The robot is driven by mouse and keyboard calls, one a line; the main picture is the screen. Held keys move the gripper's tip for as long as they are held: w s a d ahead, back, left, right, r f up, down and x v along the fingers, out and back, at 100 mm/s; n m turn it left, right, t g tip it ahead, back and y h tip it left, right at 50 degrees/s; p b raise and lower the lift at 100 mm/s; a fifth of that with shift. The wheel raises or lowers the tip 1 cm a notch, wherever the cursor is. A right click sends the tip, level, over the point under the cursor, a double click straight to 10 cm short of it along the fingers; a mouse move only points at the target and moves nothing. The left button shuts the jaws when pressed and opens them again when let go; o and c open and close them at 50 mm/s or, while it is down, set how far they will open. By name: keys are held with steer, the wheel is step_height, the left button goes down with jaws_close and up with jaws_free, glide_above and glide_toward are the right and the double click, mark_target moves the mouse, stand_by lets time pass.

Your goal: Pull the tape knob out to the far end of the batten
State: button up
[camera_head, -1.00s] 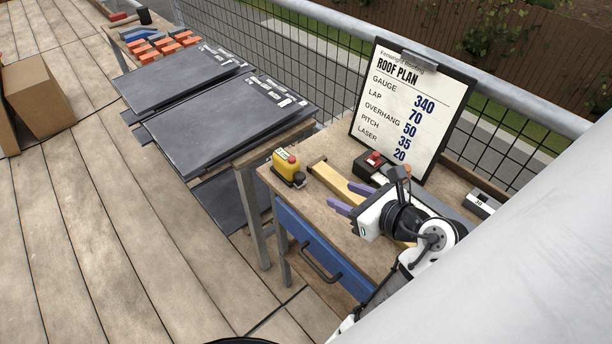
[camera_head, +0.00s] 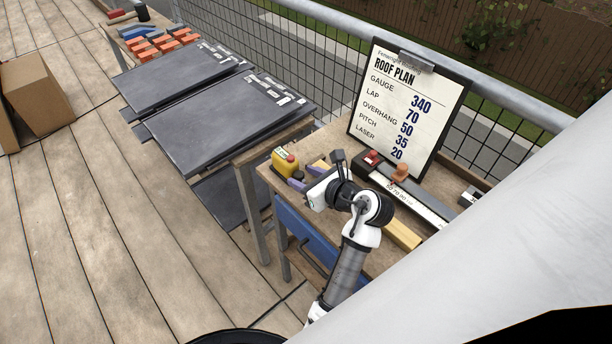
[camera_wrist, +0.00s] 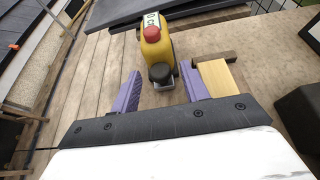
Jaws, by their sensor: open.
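The yellow tape case (camera_head: 285,162), with a red button on top, stands at the left end of the workbench. In the wrist view the case (camera_wrist: 157,48) is straight ahead, and its dark tape knob (camera_wrist: 161,73) faces me. My gripper (camera_wrist: 160,70) is open, with one purple finger on each side of the knob. I cannot tell whether either finger touches it. In the head view my gripper (camera_head: 305,177) is just right of the case. The pale wooden batten (camera_head: 402,234) lies along the bench, its middle hidden by my arm. Its near end (camera_wrist: 217,77) shows right of my right finger.
Behind the batten are a black box with a red button (camera_head: 371,158) and a marked rail (camera_head: 425,207) with an orange knob (camera_head: 400,172). The roof plan board (camera_head: 408,105) leans behind them. Dark panels (camera_head: 225,120) lie left of the workbench (camera_head: 265,172).

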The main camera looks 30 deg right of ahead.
steer(key=shift+c, duration=0.2)
jaws_close()
steer(key=shift+s, duration=0.1)
